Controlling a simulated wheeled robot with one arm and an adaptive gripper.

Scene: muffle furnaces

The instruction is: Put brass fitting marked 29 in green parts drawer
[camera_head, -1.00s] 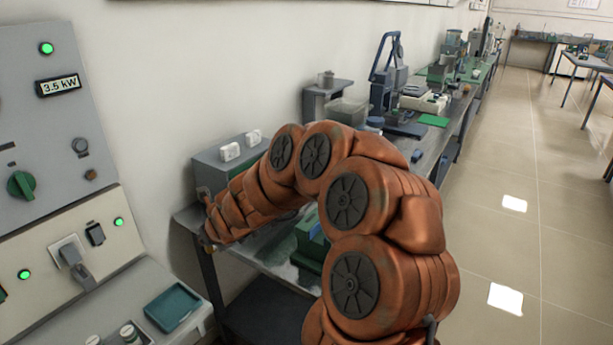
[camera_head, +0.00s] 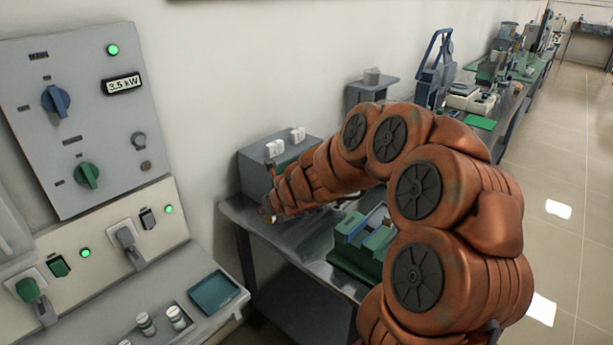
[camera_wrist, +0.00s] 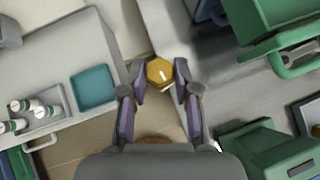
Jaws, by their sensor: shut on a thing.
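My gripper (camera_wrist: 160,77) is shut on a brass hexagonal fitting (camera_wrist: 158,69), which sits between the two fingertips in the wrist view. A small pale mark shows on its face, but I cannot read a number. A green drawer-like container with a handle (camera_wrist: 296,66) is at the upper right of the wrist view, and a grey metal tool shows by it. The fitting is left of this container and apart from it. In the head view my gripper (camera_head: 268,212) is small, at the bench's near left end, with brass colour at its tip.
A green block-like fixture (camera_head: 362,243) stands on the metal bench; another green body (camera_wrist: 275,152) shows at the wrist view's lower right. A teal tray (camera_head: 214,292) and small white-capped jars (camera_head: 146,323) lie on the left counter. A switch panel (camera_head: 80,115) stands behind. A gap separates counter and bench.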

